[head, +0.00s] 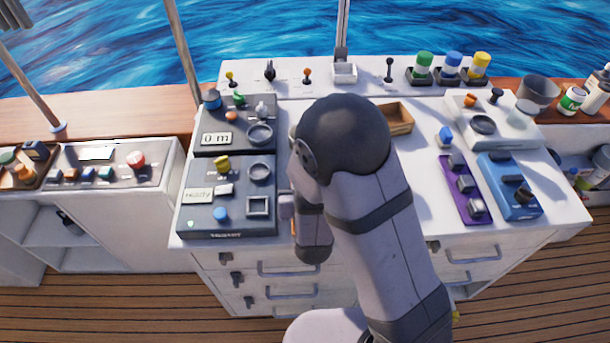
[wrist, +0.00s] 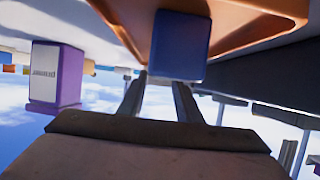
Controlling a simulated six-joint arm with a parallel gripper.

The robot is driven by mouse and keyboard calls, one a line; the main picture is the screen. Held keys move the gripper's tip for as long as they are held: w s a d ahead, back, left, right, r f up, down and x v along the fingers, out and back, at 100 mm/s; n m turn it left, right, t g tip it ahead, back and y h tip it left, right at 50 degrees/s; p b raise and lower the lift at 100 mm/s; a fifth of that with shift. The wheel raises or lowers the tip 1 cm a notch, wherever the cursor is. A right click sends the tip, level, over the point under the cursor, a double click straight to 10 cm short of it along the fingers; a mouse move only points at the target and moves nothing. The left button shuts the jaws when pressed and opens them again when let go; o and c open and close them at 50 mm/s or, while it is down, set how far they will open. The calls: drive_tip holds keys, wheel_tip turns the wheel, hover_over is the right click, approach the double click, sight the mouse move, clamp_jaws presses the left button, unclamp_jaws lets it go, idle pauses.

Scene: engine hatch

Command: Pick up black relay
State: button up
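I cannot make out a black relay for certain in either view. My gripper (wrist: 160,82) shows in the wrist view with its two fingers apart and no object clearly between them. A blue block (wrist: 180,45) is just beyond the fingertips, against an orange-brown surface (wrist: 260,30). Whether the fingers touch the block is unclear. A purple block with a white label (wrist: 56,75) is at the left of the wrist view. In the head view my arm hides the gripper and the middle of the white console.
A brown tray of small coloured parts (head: 22,168) is at the far left. Dark grey panels (head: 240,190) stand left of my arm. Purple (head: 463,188) and blue (head: 511,187) modules, a wooden tray (head: 397,120) and a grey cup (head: 539,90) are to the right.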

drive_tip(key=shift+b+x, duration=0.95)
drive_tip(key=shift+b, duration=1)
drive_tip(key=shift+w+f+b, duration=0.2)
drive_tip(key=shift+w+b, duration=0.15)
drive_tip(key=shift+b, duration=0.35)
clamp_jaws()
